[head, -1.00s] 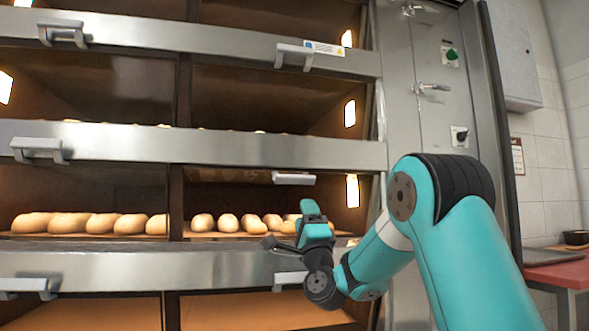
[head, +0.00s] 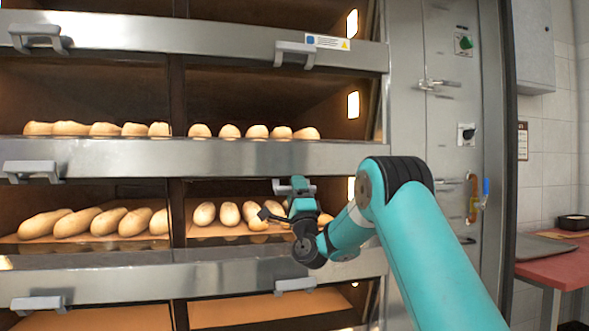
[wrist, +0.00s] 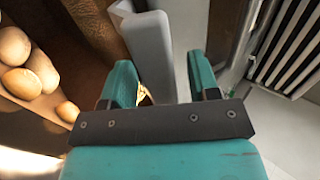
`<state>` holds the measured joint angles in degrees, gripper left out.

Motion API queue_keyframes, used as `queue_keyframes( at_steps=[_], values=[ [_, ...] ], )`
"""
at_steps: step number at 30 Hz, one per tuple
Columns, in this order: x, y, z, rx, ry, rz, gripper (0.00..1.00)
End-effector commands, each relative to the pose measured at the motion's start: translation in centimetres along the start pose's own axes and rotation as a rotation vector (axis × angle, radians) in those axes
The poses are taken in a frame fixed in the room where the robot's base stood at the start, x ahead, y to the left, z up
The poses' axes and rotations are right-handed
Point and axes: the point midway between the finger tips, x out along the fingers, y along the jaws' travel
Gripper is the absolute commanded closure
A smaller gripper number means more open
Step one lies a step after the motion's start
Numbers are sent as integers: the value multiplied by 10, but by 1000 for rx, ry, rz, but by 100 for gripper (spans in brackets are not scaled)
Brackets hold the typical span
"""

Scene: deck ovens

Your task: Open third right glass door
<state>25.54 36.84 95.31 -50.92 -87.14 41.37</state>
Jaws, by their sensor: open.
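The right glass door (head: 215,190) closes a lit compartment with loaves behind it. Its short grey handle (head: 282,187) sits under the metal band, partly covered by my gripper. My gripper (head: 300,186) is at this handle in the head view. In the wrist view, my gripper (wrist: 160,88) is open, with one teal finger on each side of the pale grey handle (wrist: 150,45). The handle's near end reaches between the fingertips. I cannot tell whether either finger touches it. The door appears shut.
Another right handle (head: 295,52) is above and one (head: 295,286) below. Left doors have their own handles (head: 32,170). A steel control panel (head: 405,110) stands right of the ovens. A red-topped table (head: 550,257) is at the far right.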

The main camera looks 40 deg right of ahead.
Motion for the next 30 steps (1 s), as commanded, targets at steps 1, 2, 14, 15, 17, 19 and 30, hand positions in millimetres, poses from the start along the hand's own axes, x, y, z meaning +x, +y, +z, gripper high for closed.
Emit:
queue_keyframes(
  at_steps=[1,2,14,15,17,19,30],
  values=[
    [10,-4,0,1,0,1,45],
    [12,-4,0,1,0,2,45],
    [21,0,0,1,0,0,45],
    [21,0,0,0,0,0,45],
    [21,0,0,0,0,0,45],
    [21,0,0,0,0,0,45],
    [21,0,0,0,0,1,100]
  ],
)
